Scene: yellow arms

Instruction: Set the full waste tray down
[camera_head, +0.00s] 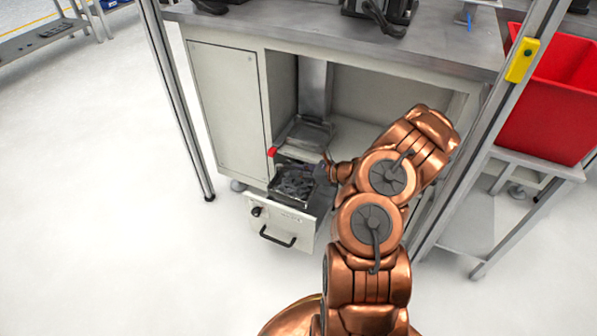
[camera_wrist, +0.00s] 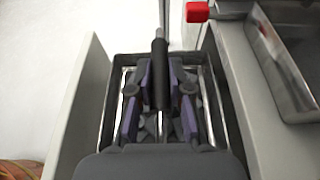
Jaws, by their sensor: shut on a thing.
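The waste tray (camera_head: 309,185) is a metal box with dark, jagged scrap in it. It sits within the open drawer (camera_head: 272,216) of the grey cabinet; whether it touches the drawer floor is hidden. In the wrist view the tray's steel rim (camera_wrist: 106,95) lies between the pale drawer walls. My gripper (camera_wrist: 160,88) is over the tray, its purple-grey fingers shut on the black handle (camera_wrist: 159,60), which runs along the middle. In the head view my gripper (camera_head: 326,170) is small and partly hidden at the tray's right side.
A metal trough (camera_head: 308,132) is inside the cabinet behind the drawer, with a red block (camera_head: 271,152) at its left. A frame post (camera_head: 180,110) stands left, another post (camera_head: 480,150) right. A red bin (camera_head: 550,110) is on a right-hand shelf. The left floor is clear.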

